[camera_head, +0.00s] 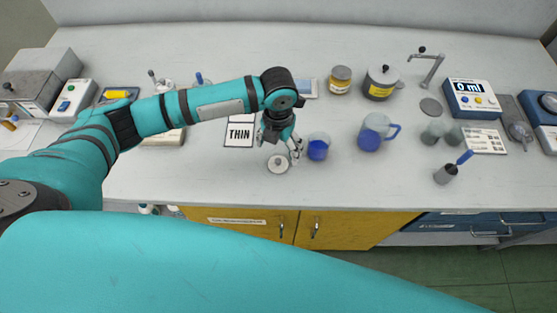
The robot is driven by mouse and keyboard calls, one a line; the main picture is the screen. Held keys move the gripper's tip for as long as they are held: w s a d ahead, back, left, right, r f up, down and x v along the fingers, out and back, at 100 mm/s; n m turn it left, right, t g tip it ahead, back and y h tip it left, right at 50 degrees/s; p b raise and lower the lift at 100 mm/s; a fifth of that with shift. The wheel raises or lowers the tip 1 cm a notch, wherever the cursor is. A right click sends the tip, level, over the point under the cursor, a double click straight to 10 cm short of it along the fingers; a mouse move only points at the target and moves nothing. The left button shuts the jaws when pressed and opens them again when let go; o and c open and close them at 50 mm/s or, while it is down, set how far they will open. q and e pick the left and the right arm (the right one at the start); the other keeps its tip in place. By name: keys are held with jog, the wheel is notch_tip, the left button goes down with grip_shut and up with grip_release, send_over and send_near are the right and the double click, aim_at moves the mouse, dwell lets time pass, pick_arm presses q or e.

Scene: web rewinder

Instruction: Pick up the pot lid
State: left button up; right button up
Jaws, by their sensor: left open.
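The pot lid (278,164), a small round pale disc with a knob in its middle, lies flat on the white bench near the front edge. My left gripper (293,156) comes down from above with its fingers open. Its fingertips are just to the right of the lid; I cannot tell whether they touch it. Nothing shows between the fingers. My right gripper is not in view.
A beaker of blue liquid (318,147) stands close right of the gripper, and a blue-handled jug (374,133) beyond it. A card reading THIN (239,134) lies left. A brown-labelled jar (340,79) stands behind. A blue dispenser (468,97) stands at the right.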

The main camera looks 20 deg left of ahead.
aim_at(278, 160)
pick_arm(q)
jog(key=shift+s+f, duration=0.1)
jog(key=shift+f, duration=0.45)
jog(key=shift+s+f+p, duration=0.1)
jog(key=shift+f+p, duration=0.2)
jog(key=shift+f, duration=0.05)
notch_tip(278, 160, down, 4)
jog(key=shift+f+p, duration=0.1)
jog(key=shift+p, duration=0.45)
jog(key=shift+f, duration=0.1)
jog(key=c, duration=0.9)
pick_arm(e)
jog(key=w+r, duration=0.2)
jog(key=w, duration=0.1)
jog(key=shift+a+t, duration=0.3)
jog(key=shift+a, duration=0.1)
